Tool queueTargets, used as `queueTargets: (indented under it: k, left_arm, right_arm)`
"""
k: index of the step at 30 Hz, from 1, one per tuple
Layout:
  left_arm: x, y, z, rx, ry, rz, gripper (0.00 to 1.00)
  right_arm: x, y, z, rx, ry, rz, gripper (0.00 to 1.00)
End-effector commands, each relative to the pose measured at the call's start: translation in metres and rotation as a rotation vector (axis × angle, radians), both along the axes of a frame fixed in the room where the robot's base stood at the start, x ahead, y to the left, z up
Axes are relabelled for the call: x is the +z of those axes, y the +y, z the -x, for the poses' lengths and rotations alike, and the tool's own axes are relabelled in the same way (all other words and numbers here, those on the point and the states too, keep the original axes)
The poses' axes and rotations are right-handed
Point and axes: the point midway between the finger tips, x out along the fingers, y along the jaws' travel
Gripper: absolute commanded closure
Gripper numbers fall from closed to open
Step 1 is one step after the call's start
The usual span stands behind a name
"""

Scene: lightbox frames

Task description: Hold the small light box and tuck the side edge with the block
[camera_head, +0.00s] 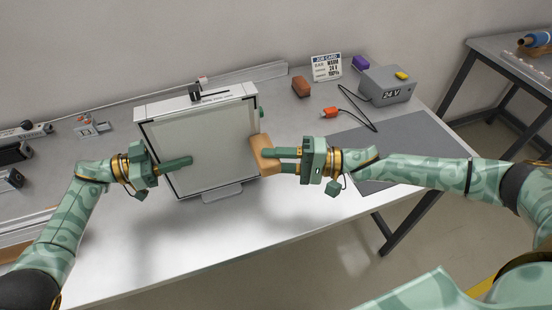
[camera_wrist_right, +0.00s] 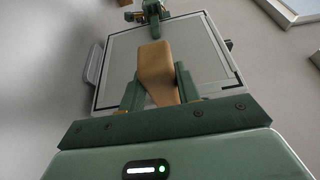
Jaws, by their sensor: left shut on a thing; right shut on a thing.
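The small light box (camera_head: 212,150), a pale panel in a white frame with a dark inner border, stands upright, slightly tilted, on the table. My left gripper (camera_head: 176,163) is shut on its left side, with a finger across the front. My right gripper (camera_head: 280,162) is shut on a tan block (camera_head: 262,152) at the box's right side edge. Block and edge look touching or nearly so. In the right wrist view the block (camera_wrist_right: 155,68) sits between my right fingers (camera_wrist_right: 157,88), in front of the panel (camera_wrist_right: 196,62). My left gripper (camera_wrist_right: 150,12) shows at the top.
Behind lie a red-brown block (camera_head: 300,86), a job card (camera_head: 326,67), a purple block (camera_head: 360,62) and a grey 24 V supply (camera_head: 387,85) with a cable and orange connector (camera_head: 331,112). A grey mat (camera_head: 400,143) lies right. Dark devices (camera_head: 14,153) stand left. The front table is clear.

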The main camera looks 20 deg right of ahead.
Motion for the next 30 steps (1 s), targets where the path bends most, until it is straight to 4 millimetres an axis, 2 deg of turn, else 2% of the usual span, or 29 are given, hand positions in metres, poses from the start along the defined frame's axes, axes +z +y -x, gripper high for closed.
queueTargets:
  k: [4, 19, 30]
  left_arm:
    - [0.000, -0.002, 0.002, -0.007, 0.002, 0.002, 0.89]
    - [0.000, -0.001, 0.001, -0.004, 0.002, 0.001, 0.89]
    - [0.000, -0.001, 0.001, -0.003, 0.002, 0.000, 0.89]
  right_arm:
    - [0.000, -0.001, 0.006, -0.004, -0.001, 0.001, 0.86]
    - [0.000, -0.001, 0.054, -0.003, 0.000, 0.001, 0.86]
    - [0.001, 0.000, 0.059, -0.002, -0.001, 0.000, 0.86]
